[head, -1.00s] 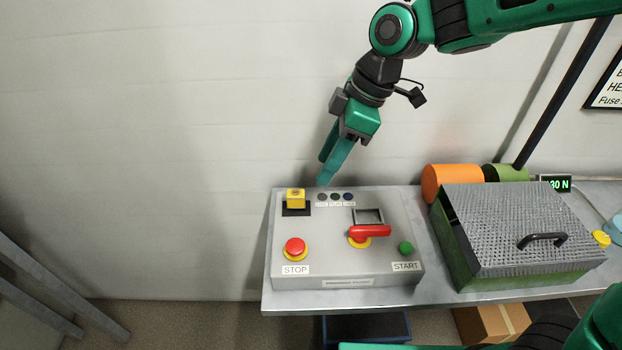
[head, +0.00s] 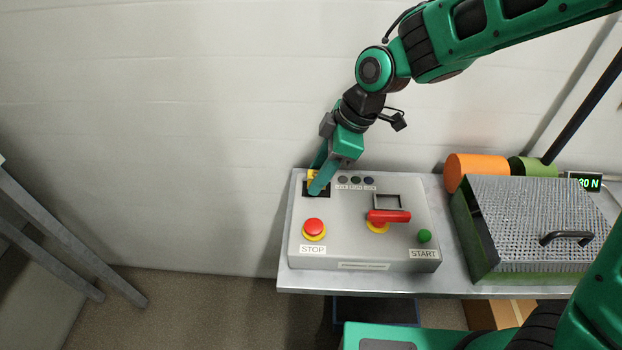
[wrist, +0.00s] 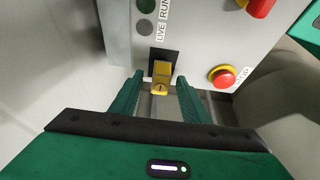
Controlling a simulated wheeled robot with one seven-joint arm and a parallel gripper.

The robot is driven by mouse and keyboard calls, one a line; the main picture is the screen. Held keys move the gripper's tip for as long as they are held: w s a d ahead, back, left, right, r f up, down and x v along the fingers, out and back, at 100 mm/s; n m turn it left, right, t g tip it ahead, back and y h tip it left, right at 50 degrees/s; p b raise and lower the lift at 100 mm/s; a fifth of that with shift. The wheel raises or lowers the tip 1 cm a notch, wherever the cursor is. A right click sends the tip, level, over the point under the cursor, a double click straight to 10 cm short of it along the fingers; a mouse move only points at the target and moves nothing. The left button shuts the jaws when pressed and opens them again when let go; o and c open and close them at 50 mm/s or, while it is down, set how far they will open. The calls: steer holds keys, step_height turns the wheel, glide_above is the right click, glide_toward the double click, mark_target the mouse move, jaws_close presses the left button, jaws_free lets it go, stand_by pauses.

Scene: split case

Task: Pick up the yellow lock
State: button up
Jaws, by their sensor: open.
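The yellow lock (head: 312,175) sits on a black square plate at the upper left of the grey control panel (head: 370,246). In the head view my gripper (head: 315,180) covers most of it. In the wrist view the lock (wrist: 162,78) is a yellow block with a keyhole-like mark on its near face. My gripper (wrist: 160,82) is open, and its two green fingers show on either side of the lock's near end. I cannot tell whether either finger touches the lock.
The panel carries a red stop button (head: 314,228), a red rotary handle (head: 388,216) and a green start button (head: 424,236). A mesh-lidded box (head: 540,215) and an orange cylinder (head: 474,170) stand to the right on the bench.

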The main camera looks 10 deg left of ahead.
steer(key=shift+a+f, duration=0.2)
steer(key=shift+f, duration=0.35)
jaws_close()
steer(key=shift+r, duration=0.15)
